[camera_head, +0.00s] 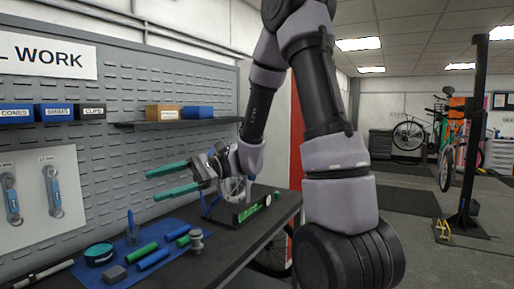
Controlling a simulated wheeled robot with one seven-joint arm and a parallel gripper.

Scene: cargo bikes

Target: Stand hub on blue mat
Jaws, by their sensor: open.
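My gripper (152,185) has two long teal fingers spread apart, pointing left above the bench, with nothing between them. The blue mat (155,231) lies on the dark bench below it. A grey metal piece that looks like the hub (196,240) stands upright at the mat's right edge, below and to the right of the fingers. I cannot tell whether its base is fully on the mat. My gripper is apart from it.
A pegboard (110,150) backs the bench.

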